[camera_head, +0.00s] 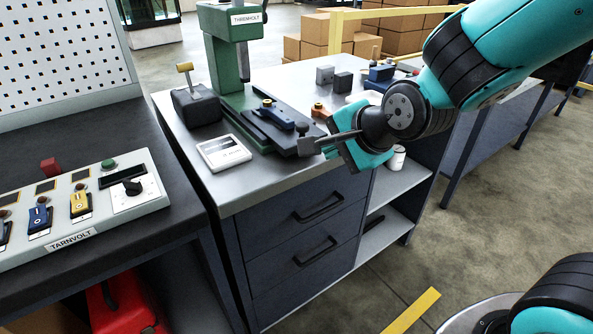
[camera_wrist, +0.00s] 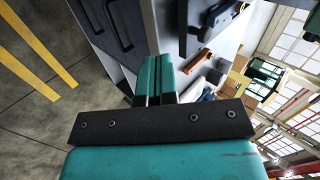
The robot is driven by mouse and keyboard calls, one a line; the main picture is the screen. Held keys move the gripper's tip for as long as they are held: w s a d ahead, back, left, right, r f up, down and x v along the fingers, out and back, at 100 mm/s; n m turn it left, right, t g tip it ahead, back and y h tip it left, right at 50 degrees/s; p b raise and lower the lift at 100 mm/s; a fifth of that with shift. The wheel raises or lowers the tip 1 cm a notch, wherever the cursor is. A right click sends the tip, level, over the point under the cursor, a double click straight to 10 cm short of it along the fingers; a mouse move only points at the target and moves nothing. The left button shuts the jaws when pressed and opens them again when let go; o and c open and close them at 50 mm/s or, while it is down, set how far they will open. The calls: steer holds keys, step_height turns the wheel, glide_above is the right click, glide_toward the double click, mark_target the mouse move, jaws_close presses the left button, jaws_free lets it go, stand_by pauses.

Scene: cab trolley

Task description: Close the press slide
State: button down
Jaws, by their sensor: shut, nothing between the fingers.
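The green press (camera_head: 232,55) stands on the grey bench top. The slide also shows at the top right of the wrist view (camera_wrist: 190,35). My gripper (camera_head: 308,146) is just off the slide's front end, low over the bench edge; whether it touches cannot be told in the head view. In the wrist view, the teal fingers (camera_wrist: 155,68) are together and empty, with a gap visible to the slide.
A white-faced device (camera_head: 223,153) and a dark block with a brass-topped lever (camera_head: 197,104) lie left of the slide. An orange-brown piece (camera_wrist: 198,62) and small blocks (camera_head: 343,81) lie on its right. A control panel (camera_head: 90,205) is on the left bench. Floor is clear at right.

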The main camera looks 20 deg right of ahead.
steer(key=w, duration=0.1)
steer(key=p, duration=0.2)
glide_toward(291, 154)
steer(key=shift+m, duration=0.4)
steer(key=shift+x, duration=3.3)
